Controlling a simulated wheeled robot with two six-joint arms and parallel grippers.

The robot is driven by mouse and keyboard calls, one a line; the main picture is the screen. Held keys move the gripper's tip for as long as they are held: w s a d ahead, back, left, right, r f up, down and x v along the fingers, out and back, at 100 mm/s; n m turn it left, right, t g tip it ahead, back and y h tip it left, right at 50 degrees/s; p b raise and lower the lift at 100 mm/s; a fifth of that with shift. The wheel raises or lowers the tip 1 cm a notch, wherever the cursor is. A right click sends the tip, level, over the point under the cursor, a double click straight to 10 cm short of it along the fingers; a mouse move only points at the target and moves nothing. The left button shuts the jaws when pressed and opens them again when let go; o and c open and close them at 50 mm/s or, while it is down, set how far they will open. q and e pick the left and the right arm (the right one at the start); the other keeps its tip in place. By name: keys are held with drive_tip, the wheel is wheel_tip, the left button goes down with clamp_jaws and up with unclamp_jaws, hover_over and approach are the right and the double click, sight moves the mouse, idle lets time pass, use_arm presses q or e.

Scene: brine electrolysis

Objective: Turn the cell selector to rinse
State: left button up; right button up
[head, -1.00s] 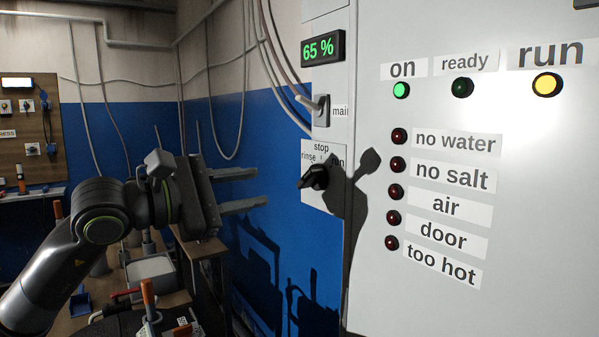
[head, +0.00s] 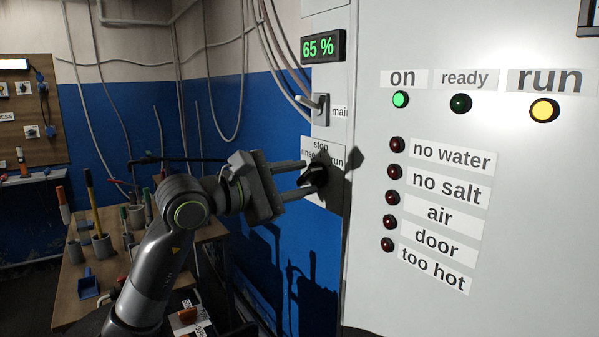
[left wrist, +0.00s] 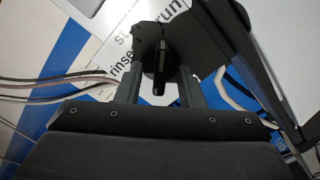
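The cell selector is a black rotary knob (head: 319,174) on a white label plate marked stop, rinse and run, on the narrow side panel of the cabinet. In the left wrist view the knob (left wrist: 159,66) is ahead between my two fingers, with the label (left wrist: 123,62) partly hidden. My left gripper (head: 306,177) is open, its fingertips at the knob, one above and one below it in the head view. I cannot tell whether the fingers touch the knob. Its exact setting is hard to read. My right gripper is not in view.
The main switch (head: 320,108) and a 65 % display (head: 322,46) are above the selector. Indicator lamps cover the white cabinet front (head: 400,300); on and run are lit. A wooden bench (head: 68,290) with tools is at the left. Cables hang on the wall.

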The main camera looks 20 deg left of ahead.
use_arm(q)
drive_tip(key=shift+w+d, duration=0.15)
drive_tip(key=shift+w, duration=0.1)
clamp_jaws()
idle(0.3)
